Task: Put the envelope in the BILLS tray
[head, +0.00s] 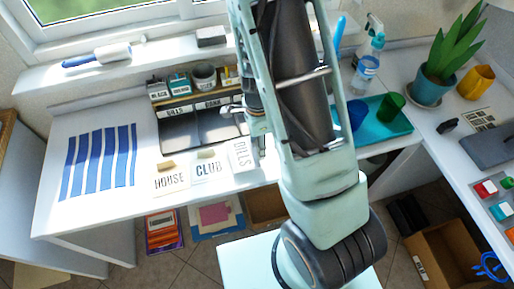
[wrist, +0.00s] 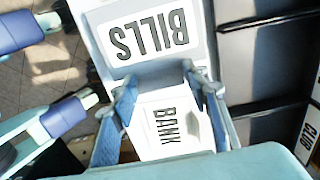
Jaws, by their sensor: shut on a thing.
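The envelope lettered BILLS (head: 240,153) is white and turned sideways at the front of the desk. In the wrist view the BILLS envelope (wrist: 150,30) appears large and upside down at the fingertips. My gripper (wrist: 159,74) is shut on it, on what looks like a block under the lettering; the exact contact is hard to see. In the head view my arm hides most of the gripper. The BILLS tray (head: 175,112) is at the left of a row of dark trays at the desk's back, behind the envelope. The BANK tray (head: 212,104) is beside it.
HOUSE (head: 169,181) and CLUB (head: 208,170) envelopes lie left of my gripper. A BANK envelope (wrist: 170,120) shows between my fingers, farther away. Jars (head: 204,77) stand above the trays. A teal tray (head: 385,133) with cups is at right. A striped sheet (head: 98,162) lies at left.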

